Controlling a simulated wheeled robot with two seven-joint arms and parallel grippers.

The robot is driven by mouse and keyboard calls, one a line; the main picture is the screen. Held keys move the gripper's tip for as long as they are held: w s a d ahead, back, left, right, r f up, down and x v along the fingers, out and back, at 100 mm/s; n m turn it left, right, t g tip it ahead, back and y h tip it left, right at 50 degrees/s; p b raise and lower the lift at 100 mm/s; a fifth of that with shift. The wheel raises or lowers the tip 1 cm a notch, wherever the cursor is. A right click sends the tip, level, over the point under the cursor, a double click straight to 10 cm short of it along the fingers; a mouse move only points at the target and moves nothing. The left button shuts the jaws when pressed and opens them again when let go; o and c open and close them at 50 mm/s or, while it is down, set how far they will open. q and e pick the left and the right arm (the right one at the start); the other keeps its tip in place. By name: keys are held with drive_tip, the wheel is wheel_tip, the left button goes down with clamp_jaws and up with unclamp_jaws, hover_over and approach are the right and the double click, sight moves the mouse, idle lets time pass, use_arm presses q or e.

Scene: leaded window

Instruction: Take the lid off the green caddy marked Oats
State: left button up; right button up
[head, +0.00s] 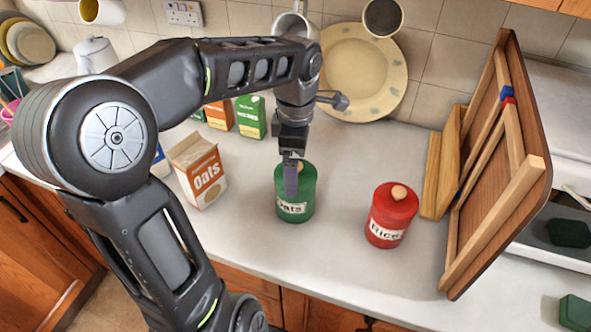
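The green caddy (292,212) stands upright on the worktop, with an "Oats" label on its front. Its green lid (308,176) is on top. My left gripper (291,176) points down at the lid from above, its near finger in front of the lid and reaching down towards the label. The finger and gripper body hide most of the lid's knob. The other finger is hidden, so I cannot tell whether the gripper is open or shut on the knob. My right gripper is not in view.
A red caddy (389,219) marked "Rice" stands to the right, and an Oats carton (198,171) to the left. Green (251,118) and orange (220,114) boxes stand behind. Wooden boards (505,165) lean at the right. The worktop (340,262) in front is clear.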

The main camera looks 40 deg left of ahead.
use_arm(q)
drive_tip(key=shift+f, duration=0.2)
drive_tip(key=shift+c, duration=0.2)
drive_tip(key=c, duration=1.3)
drive_tip(key=shift+r, duration=0.4)
drive_tip(key=c, duration=0.7)
wheel_tip(320, 180, up, 4)
drive_tip(key=shift+r+b, duration=0.1)
drive_tip(key=shift+b, duration=0.4)
clamp_jaws()
wheel_tip(320, 180, up, 5)
drive_tip(key=p, duration=0.3)
